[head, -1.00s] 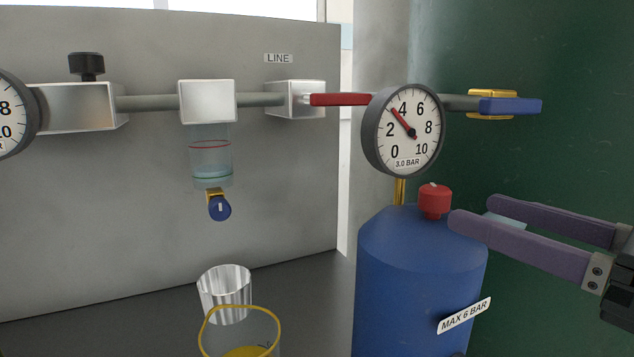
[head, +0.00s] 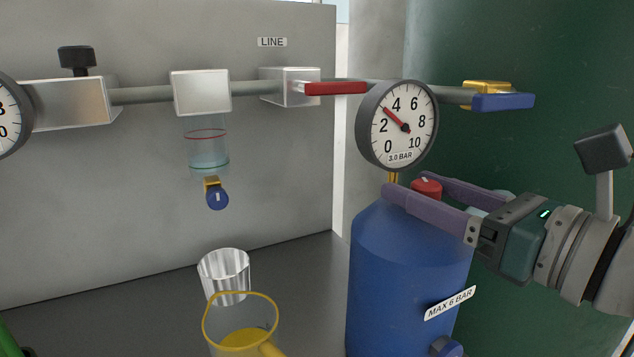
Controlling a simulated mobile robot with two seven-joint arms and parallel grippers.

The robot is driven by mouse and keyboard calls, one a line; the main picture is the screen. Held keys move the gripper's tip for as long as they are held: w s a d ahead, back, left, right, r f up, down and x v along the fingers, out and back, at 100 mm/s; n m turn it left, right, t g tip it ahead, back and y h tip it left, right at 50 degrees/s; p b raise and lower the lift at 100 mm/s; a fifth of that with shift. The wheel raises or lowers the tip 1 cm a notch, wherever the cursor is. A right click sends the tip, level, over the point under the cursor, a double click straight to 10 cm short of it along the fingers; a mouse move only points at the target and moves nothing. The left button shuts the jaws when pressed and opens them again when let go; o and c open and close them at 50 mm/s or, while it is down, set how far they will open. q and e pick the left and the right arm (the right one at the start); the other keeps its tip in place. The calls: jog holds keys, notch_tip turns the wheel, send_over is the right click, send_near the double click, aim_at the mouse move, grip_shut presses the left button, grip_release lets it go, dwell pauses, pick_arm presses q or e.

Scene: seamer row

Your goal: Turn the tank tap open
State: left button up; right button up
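The blue tank (head: 405,265) stands at centre right with a "MAX 6 BAR" label. I cannot tell which of these is the tank tap. My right gripper (head: 406,184) reaches in from the right, its purple fingers apart on either side of the red knob; contact cannot be told. My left gripper is not in view.
The round gauge (head: 397,124) above the tank reads about 3 bar, close over my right fingers. A red lever (head: 335,88) lies along the pipe. A clear filter bowl (head: 207,148) with a blue drain knob hangs at left, above a metal cup (head: 225,277) and a yellow-rimmed jug (head: 240,318).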

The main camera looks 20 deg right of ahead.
grip_shut()
dwell(0.4)
jog(key=m+h+p, duration=0.1)
jog(key=h+p, duration=0.1)
jog(key=shift+r+m+h+p, duration=0.25)
jog(key=shift+m+h+p, duration=0.05)
jog(key=shift+m+h, duration=0.1)
jog(key=m+h+p, duration=0.2)
jog(key=h, duration=0.1)
jog(key=shift+m+h, duration=0.3)
jog(key=shift+h, duration=0.1)
jog(key=m+h, duration=0.1)
jog(key=h, duration=0.1)
jog(key=shift+a+f+m+h, duration=0.1)
jog(key=shift+f+m+h, duration=0.05)
jog(key=shift+m+h, duration=0.2)
jog(key=shift+f+m+g+h, duration=0.1)
jog(key=shift+m+g+h, duration=0.6)
jog(key=shift+m+h, duration=0.4)
jog(key=shift+m+g+h+b, duration=0.45)
jog(key=shift+m+g+h, duration=0.55)
jog(key=shift+h, duration=0.45)
jog(key=shift+m+g+h+b, duration=0.4)
jog(key=shift+m+g+h, duration=0.55)
jog(key=shift+h, duration=0.45)
